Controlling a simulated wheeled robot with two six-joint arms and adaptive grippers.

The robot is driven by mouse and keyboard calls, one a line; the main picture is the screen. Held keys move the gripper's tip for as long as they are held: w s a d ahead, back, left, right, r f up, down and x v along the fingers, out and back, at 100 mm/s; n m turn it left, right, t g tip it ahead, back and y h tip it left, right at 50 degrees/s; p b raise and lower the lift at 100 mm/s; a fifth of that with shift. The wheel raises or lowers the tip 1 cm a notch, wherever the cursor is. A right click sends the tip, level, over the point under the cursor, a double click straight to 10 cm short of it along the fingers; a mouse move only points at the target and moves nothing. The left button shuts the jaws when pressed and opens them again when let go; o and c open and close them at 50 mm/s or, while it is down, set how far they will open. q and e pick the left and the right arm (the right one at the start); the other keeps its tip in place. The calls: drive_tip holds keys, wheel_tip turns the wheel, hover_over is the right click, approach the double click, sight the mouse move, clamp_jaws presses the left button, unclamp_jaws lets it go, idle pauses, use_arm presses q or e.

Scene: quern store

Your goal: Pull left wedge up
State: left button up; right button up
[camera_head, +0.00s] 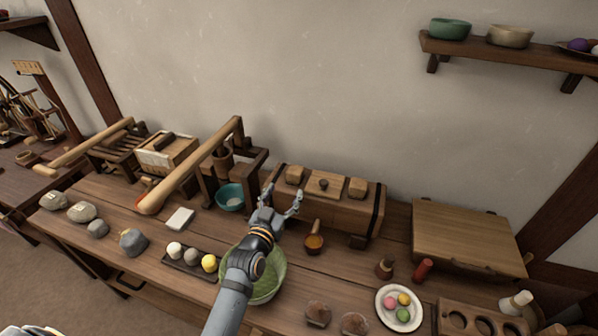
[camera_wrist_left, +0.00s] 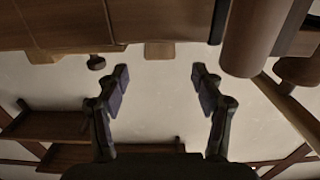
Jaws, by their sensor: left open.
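The left wedge (camera_head: 294,174) is a pale wooden block standing up from the top of a long brown press box (camera_head: 335,213). It also shows in the left wrist view (camera_wrist_left: 159,50), where the scene appears upside down. A similar right wedge (camera_head: 357,187) stands at the other end, with a knobbed middle block (camera_head: 325,184) between them. My left gripper (camera_head: 283,197) is open and empty, in front of the left wedge in the head view. In the left wrist view its fingers (camera_wrist_left: 160,78) are spread, with the wedge between and beyond them, apparently not touched.
A long wooden beam (camera_head: 190,170) on a stand rises left of the box. A teal bowl (camera_head: 230,196) and a ladle cup (camera_head: 314,242) stand close to my gripper. A green bowl (camera_head: 270,286) is under my forearm. A wooden board (camera_head: 465,237) is at the right.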

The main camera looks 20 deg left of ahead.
sight(293, 177)
use_arm(q)
drive_tip(key=w, duration=0.3)
drive_tip(key=shift+w+d+r, duration=0.1)
drive_tip(key=shift+w+r, duration=0.1)
drive_tip(key=shift+r, duration=0.15)
drive_tip(key=w, duration=0.5)
drive_tip(key=shift+w+f+p, duration=0.1)
drive_tip(key=shift+f+p, duration=0.1)
drive_tip(key=shift+p, duration=0.2)
drive_tip(key=shift+w, duration=0.4)
drive_tip(key=shift+w+d, duration=0.1)
drive_tip(key=shift+w, duration=0.2)
drive_tip(key=shift+c, duration=0.9)
clamp_jaws()
use_arm(e)
drive_tip(key=shift+s+d+r, duration=0.1)
drive_tip(key=shift+s+r, duration=0.15)
drive_tip(key=shift+s, duration=0.25)
drive_tip(key=shift+s+r, duration=0.25)
drive_tip(key=shift+s, duration=0.25)
